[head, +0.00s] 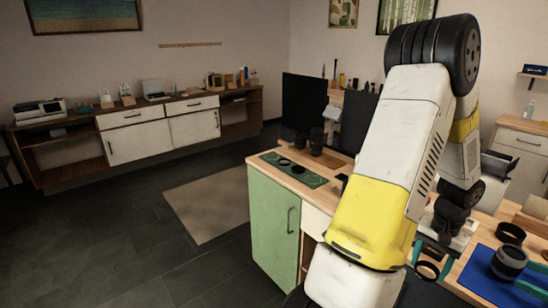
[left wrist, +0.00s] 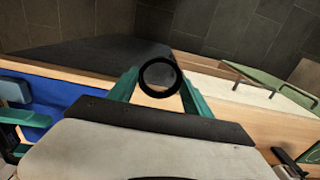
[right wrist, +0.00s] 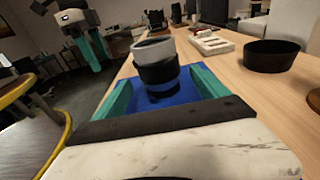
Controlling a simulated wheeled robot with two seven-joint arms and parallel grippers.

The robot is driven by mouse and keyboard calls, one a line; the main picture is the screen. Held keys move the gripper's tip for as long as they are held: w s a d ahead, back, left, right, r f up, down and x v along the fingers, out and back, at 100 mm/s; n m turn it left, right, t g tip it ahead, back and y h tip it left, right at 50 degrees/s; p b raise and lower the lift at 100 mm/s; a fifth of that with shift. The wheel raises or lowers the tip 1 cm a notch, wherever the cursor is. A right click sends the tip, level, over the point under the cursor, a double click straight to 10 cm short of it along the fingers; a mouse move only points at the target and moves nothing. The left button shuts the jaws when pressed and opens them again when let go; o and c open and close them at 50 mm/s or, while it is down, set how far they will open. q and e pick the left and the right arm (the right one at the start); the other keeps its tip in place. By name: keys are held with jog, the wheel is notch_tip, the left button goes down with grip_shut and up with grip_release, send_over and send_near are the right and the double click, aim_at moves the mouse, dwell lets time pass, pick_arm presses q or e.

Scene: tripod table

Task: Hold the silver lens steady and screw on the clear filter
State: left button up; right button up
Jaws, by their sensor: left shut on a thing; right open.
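The silver lens (right wrist: 155,50), a cylinder with a silver-grey top and a dark band, stands upright on a blue mat (right wrist: 190,92). In the head view the lens (head: 509,262) is near the right edge. My right gripper (right wrist: 160,85) is open, with its teal fingers on either side of the lens; I cannot tell whether they touch it. My left gripper (left wrist: 160,84) is shut on the clear filter (left wrist: 144,84), a thin dark ring with a see-through middle. In the head view the filter (head: 428,270) is held left of the lens, by the table's front edge.
A wide black ring (right wrist: 272,56) stands on the wooden table right of the lens in the right wrist view. A pale tray (right wrist: 211,42) lies behind. A green mat (head: 294,168) with dark round items is at the table's left end. My arm hides the table's middle.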

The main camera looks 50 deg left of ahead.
aim_at(511, 268)
jog(key=shift+a+f, duration=0.2)
jog(key=shift+a, duration=2.15)
jog(key=c, duration=0.9)
pick_arm(q)
jog(key=w+d+r+m, duration=0.2)
jog(key=w+d+r, duration=1.2)
jog(key=w, duration=0.4)
jog(key=shift+d+r, duration=0.3)
jog(key=shift+d, duration=0.45)
